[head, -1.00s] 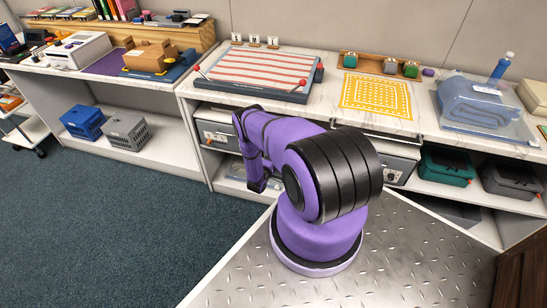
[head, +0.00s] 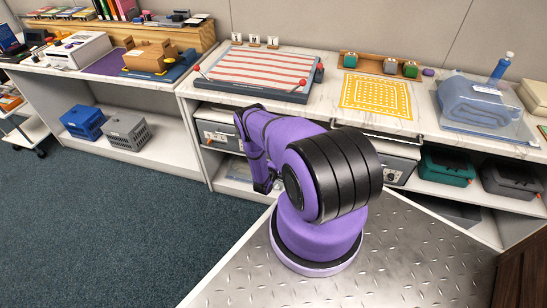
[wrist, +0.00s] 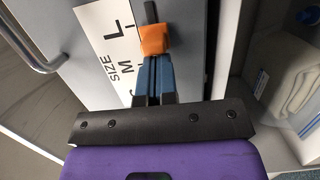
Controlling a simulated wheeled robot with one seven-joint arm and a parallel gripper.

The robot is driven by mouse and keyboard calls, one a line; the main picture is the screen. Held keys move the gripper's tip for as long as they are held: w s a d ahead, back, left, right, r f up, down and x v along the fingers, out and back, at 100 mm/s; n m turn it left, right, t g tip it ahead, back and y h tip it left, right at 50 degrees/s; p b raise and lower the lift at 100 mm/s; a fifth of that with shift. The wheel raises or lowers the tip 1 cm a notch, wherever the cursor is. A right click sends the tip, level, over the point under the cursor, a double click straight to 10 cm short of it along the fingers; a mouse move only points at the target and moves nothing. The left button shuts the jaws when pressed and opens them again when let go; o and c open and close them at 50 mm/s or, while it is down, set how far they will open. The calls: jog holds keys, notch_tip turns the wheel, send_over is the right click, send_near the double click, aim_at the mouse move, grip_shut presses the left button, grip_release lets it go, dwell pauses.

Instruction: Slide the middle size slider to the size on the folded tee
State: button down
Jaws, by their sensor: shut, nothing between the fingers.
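In the wrist view my gripper (wrist: 154,62) is shut and empty. Its blue fingertips lie right at the near side of an orange slider knob (wrist: 154,40); I cannot tell whether they touch. The knob sits on a dark slot in a grey front, near the L end of a white size label (wrist: 108,45) reading SIZE, L and M; the label's lower end is hidden by my fingers. In the head view the folded blue tee (head: 470,98) lies at the right of the counter with a white tag (head: 487,90), too small to read. My arm mostly hides the gripper there.
Below the counter are grey cases (head: 402,160), a teal case (head: 447,165) and a dark case (head: 508,177). In the wrist view a metal handle (wrist: 40,60) is at the left. A pale folded item (wrist: 290,75) behind a clear front is at the right. Open floor lies left.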

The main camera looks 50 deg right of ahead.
jog(key=shift+s+d, duration=0.15)
jog(key=shift+s, duration=0.15)
jog(key=shift+w, duration=0.15)
jog(key=shift+w+a, duration=0.35)
jog(key=shift+w, duration=0.2)
jog(key=s+a, duration=0.3)
jog(key=a, duration=0.6)
jog(key=shift+s, duration=0.4)
jog(key=shift+a, duration=0.2)
